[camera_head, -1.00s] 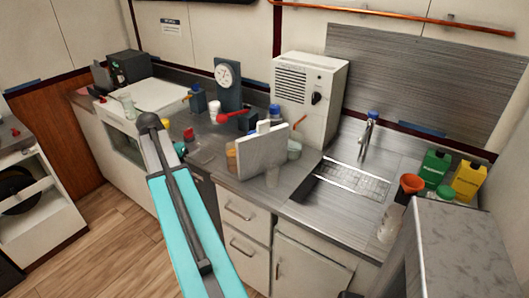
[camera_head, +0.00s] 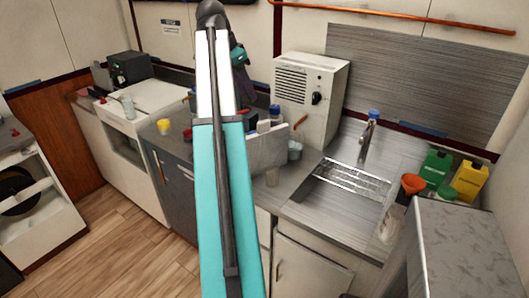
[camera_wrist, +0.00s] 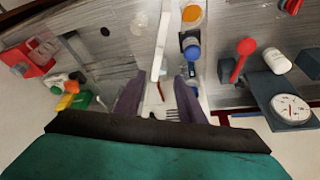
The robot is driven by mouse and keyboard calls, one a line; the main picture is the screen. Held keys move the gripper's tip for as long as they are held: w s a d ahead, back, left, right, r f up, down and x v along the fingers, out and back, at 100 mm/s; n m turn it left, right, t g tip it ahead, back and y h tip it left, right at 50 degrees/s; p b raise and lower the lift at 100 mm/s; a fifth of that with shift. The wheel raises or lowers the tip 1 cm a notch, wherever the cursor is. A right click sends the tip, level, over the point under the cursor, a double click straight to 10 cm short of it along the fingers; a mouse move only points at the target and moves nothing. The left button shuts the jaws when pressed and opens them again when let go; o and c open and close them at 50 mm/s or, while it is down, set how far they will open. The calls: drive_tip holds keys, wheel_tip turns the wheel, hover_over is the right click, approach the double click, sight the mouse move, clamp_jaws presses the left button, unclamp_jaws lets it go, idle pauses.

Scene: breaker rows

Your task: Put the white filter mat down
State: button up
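The white filter mat (camera_head: 268,149) stands upright on the counter, its left part hidden behind my arm in the head view. In the wrist view it shows nearly edge-on as a narrow white strip (camera_wrist: 161,42), ahead of my gripper (camera_wrist: 158,88) and lined up with the gap between the fingers. The two dark purple fingers are spread apart with no contact on the mat visible. In the head view my gripper is mostly hidden behind my arm, above the back of the counter.
An orange jar (camera_wrist: 192,14), a blue-capped bottle (camera_wrist: 191,46) and a clear cup (camera_wrist: 140,22) stand close around the mat. A red spoon (camera_wrist: 241,58) and a dial gauge (camera_wrist: 290,108) are to the right. The sink (camera_head: 345,185) lies right of the mat in the head view.

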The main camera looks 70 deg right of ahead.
drive_tip(key=shift+s+r, duration=0.4)
drive_tip(key=shift+r, duration=0.05)
drive_tip(key=shift+d, duration=0.1)
drive_tip(key=p, duration=0.2)
hover_over(263, 121)
drive_tip(key=w+a, duration=0.1)
drive_tip(key=a, duration=0.1)
wheel_tip(263, 121, down, 8)
drive_tip(key=shift+w, duration=0.2)
drive_tip(key=shift+d+f, duration=0.1)
drive_tip(key=shift+p+x, duration=0.75)
drive_tip(key=shift+x, duration=1.75)
drive_tip(key=shift+c, duration=0.4)
